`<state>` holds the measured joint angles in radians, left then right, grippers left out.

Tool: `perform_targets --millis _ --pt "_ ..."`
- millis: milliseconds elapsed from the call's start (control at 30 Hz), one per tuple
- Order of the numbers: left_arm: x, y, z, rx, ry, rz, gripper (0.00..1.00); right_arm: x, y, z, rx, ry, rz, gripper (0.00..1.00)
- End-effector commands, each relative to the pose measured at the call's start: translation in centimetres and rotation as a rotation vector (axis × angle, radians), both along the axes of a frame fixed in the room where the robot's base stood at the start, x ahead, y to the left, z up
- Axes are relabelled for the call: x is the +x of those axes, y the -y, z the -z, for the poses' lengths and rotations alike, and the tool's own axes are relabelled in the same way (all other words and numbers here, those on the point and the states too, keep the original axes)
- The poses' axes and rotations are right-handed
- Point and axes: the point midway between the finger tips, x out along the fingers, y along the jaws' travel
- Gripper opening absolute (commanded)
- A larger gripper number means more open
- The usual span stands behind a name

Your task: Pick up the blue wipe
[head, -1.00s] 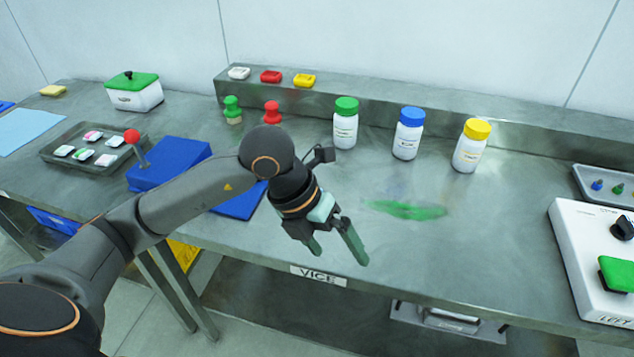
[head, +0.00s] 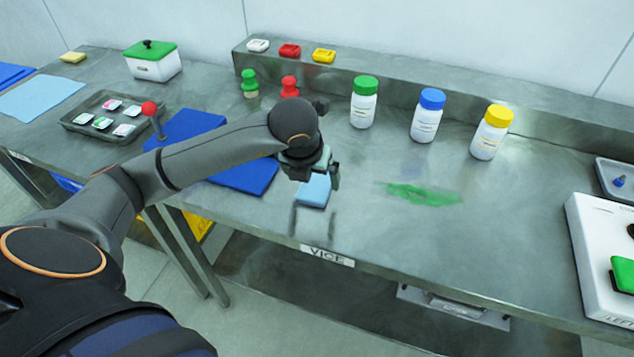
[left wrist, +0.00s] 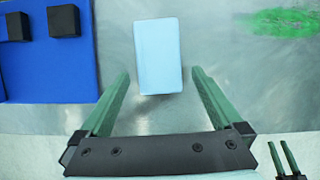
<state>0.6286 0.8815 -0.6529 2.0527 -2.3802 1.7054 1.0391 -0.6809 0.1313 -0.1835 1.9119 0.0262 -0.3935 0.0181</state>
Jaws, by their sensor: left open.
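The blue wipe is a light-blue folded pad (head: 314,190) lying flat on the steel table, behind the VICE label. In the left wrist view the wipe (left wrist: 157,55) is whole and upper centre. My left gripper (head: 312,176) is above the wipe in the head view and partly covers it. In the left wrist view the open green fingers (left wrist: 160,78) stand on either side of the wipe's near end, with nothing between them gripped. What seem to be my right gripper's fingers (left wrist: 284,155) show small at the bottom right corner of that view.
A blue mat (head: 246,176) with dark blocks lies left of the wipe. A green smear (head: 420,193) is to its right. White bottles with green (head: 364,104), blue (head: 428,116) and yellow (head: 491,133) caps stand behind. The table's front edge is close.

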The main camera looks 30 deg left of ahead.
Motion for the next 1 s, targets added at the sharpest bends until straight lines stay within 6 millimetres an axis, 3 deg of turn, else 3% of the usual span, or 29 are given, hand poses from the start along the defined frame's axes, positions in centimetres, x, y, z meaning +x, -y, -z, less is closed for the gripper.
perform_targets --millis 200,500,1000 --pt "1.2 -0.5 2.8 -0.001 -0.005 0.001 1.0 0.1 0.0 -0.5 0.0 0.002 0.0 0.5" --pt "1.4 -0.6 3.3 -0.001 -0.001 0.001 1.0 0.1 0.0 -0.5 0.0 0.002 0.0 0.5" --pt "1.4 -0.6 3.3 -0.001 -0.001 0.001 0.45 0.1 -0.1 -0.5 0.001 0.004 -0.001 0.5"
